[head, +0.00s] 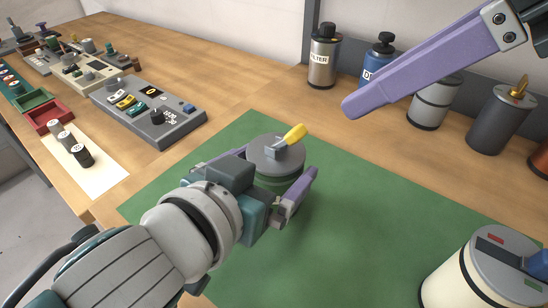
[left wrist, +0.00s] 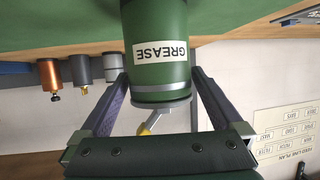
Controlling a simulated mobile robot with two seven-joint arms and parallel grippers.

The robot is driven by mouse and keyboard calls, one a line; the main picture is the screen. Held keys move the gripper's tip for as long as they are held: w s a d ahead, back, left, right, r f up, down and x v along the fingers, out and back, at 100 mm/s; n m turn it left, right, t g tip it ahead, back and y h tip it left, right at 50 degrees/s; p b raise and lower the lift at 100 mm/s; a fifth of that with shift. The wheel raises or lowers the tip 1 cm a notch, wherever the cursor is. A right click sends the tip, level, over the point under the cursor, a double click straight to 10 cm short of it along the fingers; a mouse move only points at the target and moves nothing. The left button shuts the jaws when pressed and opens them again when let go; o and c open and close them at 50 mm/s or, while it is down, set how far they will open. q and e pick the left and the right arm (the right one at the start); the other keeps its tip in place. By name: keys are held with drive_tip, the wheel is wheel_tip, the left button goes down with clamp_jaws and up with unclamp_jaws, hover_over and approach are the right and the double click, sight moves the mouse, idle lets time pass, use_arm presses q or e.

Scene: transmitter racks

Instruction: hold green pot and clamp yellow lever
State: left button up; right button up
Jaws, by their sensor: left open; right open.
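The green pot (head: 262,183) stands on the green mat, with a grey lid (head: 268,150). Its yellow lever (head: 295,134) sticks up at a slant from the lid, pointing right. In the left wrist view the pot (left wrist: 160,20) appears upside down with a GREASE label, and the lever (left wrist: 146,129) shows below it. My left gripper (head: 255,170) is open, its purple fingers on either side of the pot; it also shows in the left wrist view (left wrist: 160,76). My right gripper (head: 365,97) is open and empty, up and right of the lever; only one finger shows clearly.
A cream pot (head: 450,275) with a grey lid stands at the front right of the green mat (head: 350,215). Filter (head: 323,62), blue (head: 378,62), white (head: 435,103) and dark grey (head: 492,120) canisters line the back. A grey control panel (head: 150,112) lies left.

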use_arm(q)
drive_tip(key=shift+w+d+f, duration=0.1)
drive_tip(key=shift+w, duration=0.1)
drive_tip(key=shift+c, duration=0.4)
drive_tip(key=c, duration=1.5)
